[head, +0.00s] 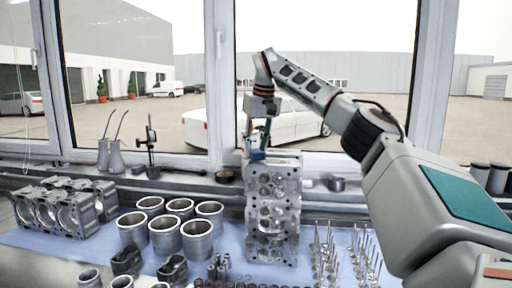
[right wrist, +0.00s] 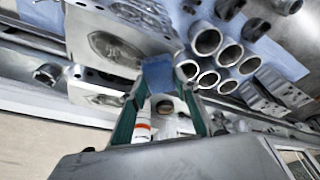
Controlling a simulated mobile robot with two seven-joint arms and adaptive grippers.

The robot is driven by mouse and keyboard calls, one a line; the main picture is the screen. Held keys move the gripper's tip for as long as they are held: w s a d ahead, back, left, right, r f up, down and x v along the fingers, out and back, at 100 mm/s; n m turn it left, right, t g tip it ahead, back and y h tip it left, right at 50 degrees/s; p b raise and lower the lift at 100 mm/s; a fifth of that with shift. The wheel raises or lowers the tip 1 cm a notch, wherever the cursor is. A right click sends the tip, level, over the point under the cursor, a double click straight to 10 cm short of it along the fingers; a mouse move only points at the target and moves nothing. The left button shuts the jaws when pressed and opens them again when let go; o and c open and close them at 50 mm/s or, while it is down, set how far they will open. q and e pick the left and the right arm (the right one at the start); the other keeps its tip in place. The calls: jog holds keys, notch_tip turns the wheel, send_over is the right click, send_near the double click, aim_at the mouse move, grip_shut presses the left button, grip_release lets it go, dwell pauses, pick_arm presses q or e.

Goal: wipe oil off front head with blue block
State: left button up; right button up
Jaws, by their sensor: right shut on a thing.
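A grey metal cylinder head (head: 272,212) stands upright on the blue mat in the head view, its face with round chambers turned toward me. It also shows at the upper left of the right wrist view (right wrist: 118,47). My right gripper (head: 257,148) points down at the top left of the head and is shut on the blue block (right wrist: 158,73). The block shows as a small blue patch (head: 257,155) at the head's top edge. I cannot tell whether it touches the metal. My left gripper is not in view.
Several metal cylinder liners (head: 163,234) stand left of the head, with an engine block (head: 64,206) further left. Several valves (head: 352,258) stand upright to the right. Oil cans (head: 115,157) and a small dark stand (head: 151,155) are on the window ledge behind.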

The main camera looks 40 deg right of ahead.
jog(key=shift+f, duration=0.3)
